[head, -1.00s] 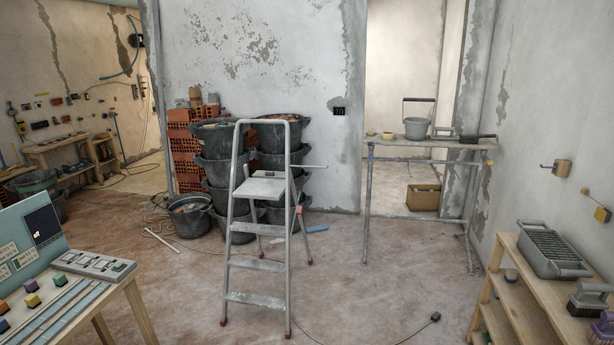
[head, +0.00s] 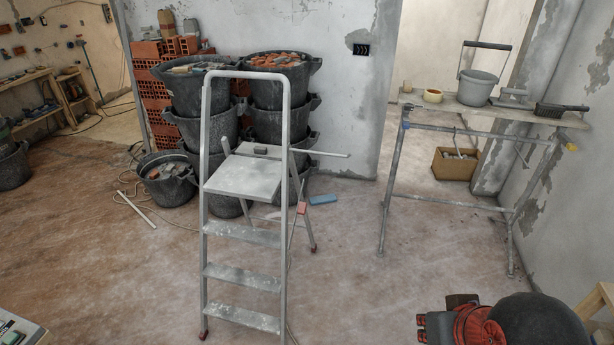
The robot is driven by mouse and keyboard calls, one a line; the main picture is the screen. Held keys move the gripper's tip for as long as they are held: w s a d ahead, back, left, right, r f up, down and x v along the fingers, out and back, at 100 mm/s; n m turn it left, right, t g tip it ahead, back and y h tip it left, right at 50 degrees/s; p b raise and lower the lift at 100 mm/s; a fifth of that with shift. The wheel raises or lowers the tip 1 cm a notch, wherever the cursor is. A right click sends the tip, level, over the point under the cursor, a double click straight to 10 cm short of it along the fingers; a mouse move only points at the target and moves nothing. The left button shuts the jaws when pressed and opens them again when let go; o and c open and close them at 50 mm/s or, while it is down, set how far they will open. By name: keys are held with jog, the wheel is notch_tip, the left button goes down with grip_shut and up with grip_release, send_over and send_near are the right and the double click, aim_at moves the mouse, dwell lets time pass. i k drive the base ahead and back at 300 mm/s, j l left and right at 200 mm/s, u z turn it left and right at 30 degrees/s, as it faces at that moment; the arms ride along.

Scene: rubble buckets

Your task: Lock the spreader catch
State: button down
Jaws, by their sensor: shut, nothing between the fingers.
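An aluminium stepladder (head: 242,188) stands open in the middle of the room, its steps facing me. A thin grey bar (head: 325,154) sticks out to the right from beside its platform. A small red piece (head: 301,208) shows on the right side between the front and rear legs. I cannot tell which of these belongs to the spreader catch, or whether the catch is locked. My gripper (head: 432,322), red and black, is partly in view at the bottom right. It is shut and empty, apart from the ladder; the bottom edge cuts it off.
Stacked black rubble buckets (head: 201,130) stand close behind the ladder. A trestle table (head: 465,112) with a grey bucket (head: 478,88) stands at the right. A cable and a blue piece (head: 322,199) lie on the floor. The floor left of the ladder is mostly clear.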

aim_at(301, 209)
jog(key=i, duration=1.5)
jog(key=u, duration=0.3)
